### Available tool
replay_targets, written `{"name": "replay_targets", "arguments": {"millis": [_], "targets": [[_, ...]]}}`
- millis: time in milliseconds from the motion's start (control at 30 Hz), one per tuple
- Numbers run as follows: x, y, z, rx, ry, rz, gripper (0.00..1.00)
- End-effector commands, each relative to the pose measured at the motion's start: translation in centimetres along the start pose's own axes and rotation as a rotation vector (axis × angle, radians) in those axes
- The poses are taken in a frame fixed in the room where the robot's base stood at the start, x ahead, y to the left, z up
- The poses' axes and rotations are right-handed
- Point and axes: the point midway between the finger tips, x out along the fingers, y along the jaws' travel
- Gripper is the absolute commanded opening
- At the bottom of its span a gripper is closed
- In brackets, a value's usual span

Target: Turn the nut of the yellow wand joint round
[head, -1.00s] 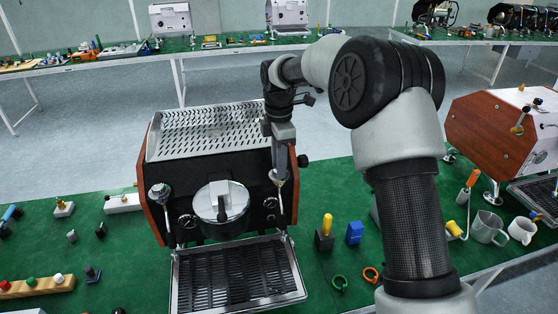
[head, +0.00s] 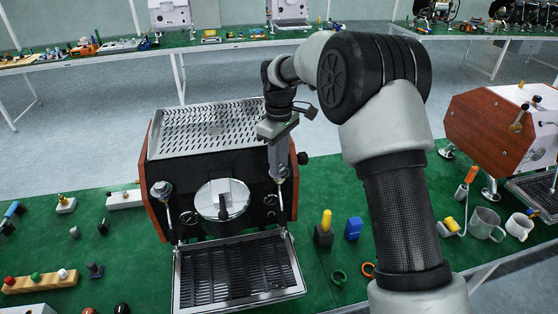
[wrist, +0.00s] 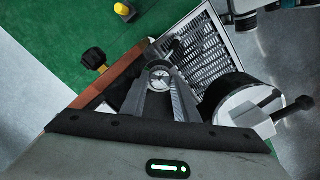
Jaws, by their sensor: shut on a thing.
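The espresso machine (head: 215,135) stands on the green table with its drip tray (head: 235,275) in front. The steam wand (head: 280,200) hangs at the right of its front panel. My gripper (head: 279,178) comes from above and is shut at the top of this wand. In the wrist view, my gripper's fingers (wrist: 160,82) close around a small round silver nut (wrist: 158,73), with the wand's dark end beyond it. No yellow shows clearly on the joint. The fingers hide part of the nut, so its turn angle cannot be read.
A black side knob (head: 302,158) sits close right of my gripper, also in the wrist view (wrist: 94,58). The round lidded group (head: 222,199) is to the left. A block with a yellow peg (head: 326,222) and a blue block (head: 353,228) stand right of the machine.

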Motion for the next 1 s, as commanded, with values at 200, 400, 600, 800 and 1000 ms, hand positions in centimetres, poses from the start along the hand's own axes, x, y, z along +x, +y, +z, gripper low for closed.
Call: {"name": "replay_targets", "arguments": {"millis": [200, 400, 600, 800, 1000], "targets": [[-0.12, 0.05, -0.03, 0.096, 0.001, 0.002, 0.05], [-0.11, 0.04, -0.04, 0.137, 0.001, 0.002, 0.05], [-0.11, 0.05, -0.05, 0.147, 0.002, 0.002, 0.05], [-0.12, 0.05, -0.05, 0.147, 0.002, 0.002, 0.05], [-0.1, 0.04, -0.04, 0.146, 0.002, 0.001, 0.35]]}}
